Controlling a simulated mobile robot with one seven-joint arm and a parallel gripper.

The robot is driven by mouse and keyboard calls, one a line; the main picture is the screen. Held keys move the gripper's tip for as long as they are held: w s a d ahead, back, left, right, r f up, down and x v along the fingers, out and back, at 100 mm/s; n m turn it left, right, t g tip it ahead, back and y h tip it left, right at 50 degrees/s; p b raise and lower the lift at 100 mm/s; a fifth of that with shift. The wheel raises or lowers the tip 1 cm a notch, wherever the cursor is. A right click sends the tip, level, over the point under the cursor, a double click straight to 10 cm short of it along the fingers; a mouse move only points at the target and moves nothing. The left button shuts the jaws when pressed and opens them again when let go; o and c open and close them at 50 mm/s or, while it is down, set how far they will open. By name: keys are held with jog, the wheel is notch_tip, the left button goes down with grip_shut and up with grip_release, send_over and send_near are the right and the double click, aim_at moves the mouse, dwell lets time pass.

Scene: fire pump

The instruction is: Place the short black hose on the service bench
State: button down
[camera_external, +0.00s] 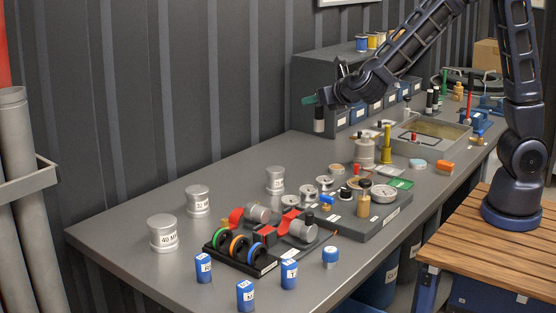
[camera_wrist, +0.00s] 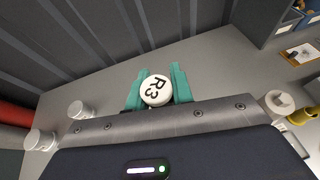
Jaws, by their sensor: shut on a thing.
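In the wrist view, the teal fingers of my gripper (camera_wrist: 157,82) flank the hose's round white end (camera_wrist: 156,91), marked R3. The hose's dark side is hidden below that end in this view. Its lower end appears clear of the bench top in the external view.
White-labelled canisters (camera_external: 163,233) stand at the left. Blue labelled cylinders (camera_external: 246,296) line the front edge near a black ring rack (camera_external: 240,258). A grey drawer cabinet (camera_external: 310,80) stands behind my gripper. Two black cylinders (camera_external: 429,104) stand farther right.

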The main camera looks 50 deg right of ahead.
jog(key=w+d+f+h, duration=0.1)
jog(key=w+d+f, duration=0.45)
jog(key=d, duration=0.35)
jog(key=w+d+f+m, duration=0.1)
jog(key=w+d+f, duration=0.45)
jog(key=d, duration=0.35)
jog(key=w+d+f+h, duration=0.1)
jog(key=w+d+f, duration=0.4)
jog(key=d, duration=0.4)
jog(key=s+d+r+m+g+h, duration=0.2)
jog(key=d+m+g+h, duration=0.3)
jog(key=d, duration=1.4)
jog(key=s+d+r+m+g+h, duration=0.2)
jog(key=d+m+g+h, duration=0.35)
jog(key=d, duration=1.25)
jog(key=s+d+m+g+y, duration=0.2)
jog(key=s+d+m+g, duration=0.35)
jog(key=d, duration=0.65)
jog(key=s+d+m+g+y, duration=0.2)
jog(key=s+d+m+g, duration=0.3)
jog(key=d, duration=0.7)
jog(key=shift+t+h, duration=0.25)
jog(key=shift+t, duration=0.15)
jog(key=shift+s+f, duration=0.2)
jog(key=shift+f, duration=0.75)
jog(key=shift+s+f, duration=0.25)
jog(key=shift+f, duration=0.7)
jog(key=shift+s+f, duration=0.2)
jog(key=shift+f, duration=0.75)
jog(key=shift+f, duration=0.35)
